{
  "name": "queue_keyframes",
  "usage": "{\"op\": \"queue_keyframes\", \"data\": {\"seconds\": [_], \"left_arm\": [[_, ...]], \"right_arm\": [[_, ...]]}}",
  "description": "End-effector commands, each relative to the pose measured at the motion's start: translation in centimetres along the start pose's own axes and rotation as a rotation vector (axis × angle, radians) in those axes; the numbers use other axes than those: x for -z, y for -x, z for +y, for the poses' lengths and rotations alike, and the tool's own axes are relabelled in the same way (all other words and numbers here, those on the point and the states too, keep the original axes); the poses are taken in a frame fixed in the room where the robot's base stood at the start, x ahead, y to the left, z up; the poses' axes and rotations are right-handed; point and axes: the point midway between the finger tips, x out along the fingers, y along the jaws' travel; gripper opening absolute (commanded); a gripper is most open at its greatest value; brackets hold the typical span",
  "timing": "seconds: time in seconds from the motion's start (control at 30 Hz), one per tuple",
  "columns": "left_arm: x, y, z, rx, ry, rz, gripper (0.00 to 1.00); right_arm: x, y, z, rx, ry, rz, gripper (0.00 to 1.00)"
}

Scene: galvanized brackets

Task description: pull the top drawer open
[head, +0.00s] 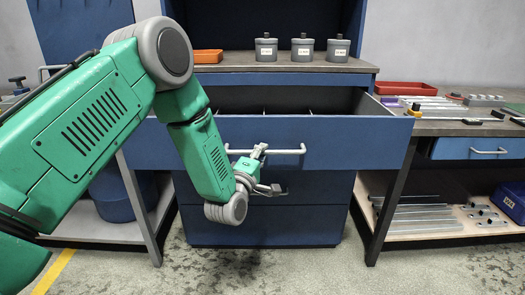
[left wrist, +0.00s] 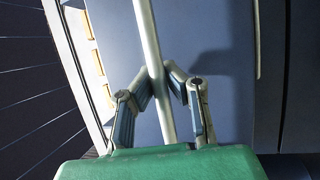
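The top drawer (head: 345,140) of the blue cabinet stands pulled out, with its dark inside and dividers showing behind the front. Its bar handle (head: 288,151) runs level across the front and crosses the left wrist view (left wrist: 148,35) as a pale bar. Parts of the fingertips are hidden by the bar. My right gripper is not in view.
Grey canisters (head: 303,48) and an orange tray (head: 208,56) stand on the cabinet top. To the right is a bench with a red tray (head: 405,88), metal parts and a lower shelf (head: 430,228). The floor before the cabinet is clear.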

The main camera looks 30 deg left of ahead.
Motion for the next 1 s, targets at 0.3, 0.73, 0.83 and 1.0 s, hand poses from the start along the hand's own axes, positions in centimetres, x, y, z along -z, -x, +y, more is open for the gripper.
{"op": "queue_keyframes", "data": {"seconds": [0.3,0.73,0.83,1.0], "left_arm": [[-0.33,0.17,-0.36,0.011,0.001,-0.008,0.0],[-0.17,0.2,-0.08,0.004,0.0,-0.004,0.33],[-0.12,0.2,0.05,0.002,0.001,-0.003,0.33],[-0.07,0.94,0.01,0.003,0.001,-0.002,0.33]], "right_arm": [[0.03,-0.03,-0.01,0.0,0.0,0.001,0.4],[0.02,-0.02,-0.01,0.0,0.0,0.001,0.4],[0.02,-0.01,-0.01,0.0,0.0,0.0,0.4],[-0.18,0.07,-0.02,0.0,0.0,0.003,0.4]]}}
